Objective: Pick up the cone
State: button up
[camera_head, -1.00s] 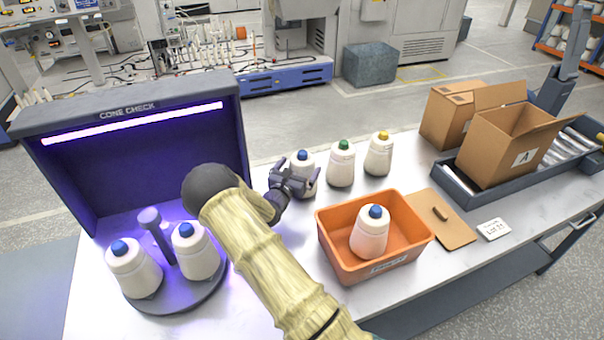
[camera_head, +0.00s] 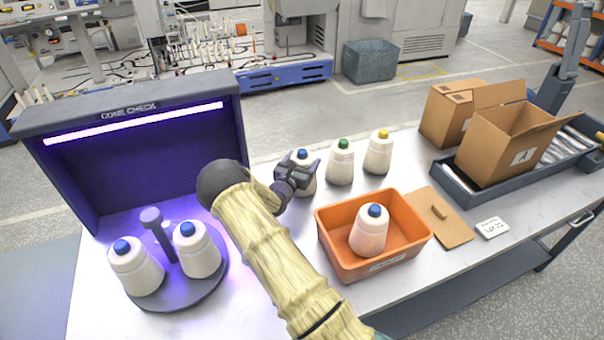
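A white cone with a blue top (camera_head: 303,154) stands upright on the table in the back row, left of a white cone with a green top (camera_head: 341,163) and one with a yellow top (camera_head: 378,153). My gripper (camera_head: 299,168) is in front of the blue-topped cone in the row and partly hides it. Its fingers are spread to either side of that cone; contact cannot be made out. Another blue-topped cone (camera_head: 369,232) stands in the orange bin (camera_head: 335,252). Two more blue-topped cones (camera_head: 136,268) (camera_head: 198,252) stand on the round dark plate.
The lit cone-check booth (camera_head: 130,115) and its round plate (camera_head: 190,297) with a post (camera_head: 158,233) are at left. Right of the bin lie a brown board (camera_head: 443,222) and a small white card (camera_head: 492,228). Cardboard boxes (camera_head: 505,140) stand at the right.

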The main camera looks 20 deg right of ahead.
jog(key=c, duration=0.7)
jog(key=shift+r, duration=0.1)
notch_tip(320, 180, up, 10)
jog(key=shift+f+b, duration=0.1)
jog(key=shift+b, duration=0.85)
notch_tip(320, 180, up, 20)
jog(key=p, duration=1)
jog(key=shift+p, duration=0.3)
jog(key=shift+w, duration=0.1)
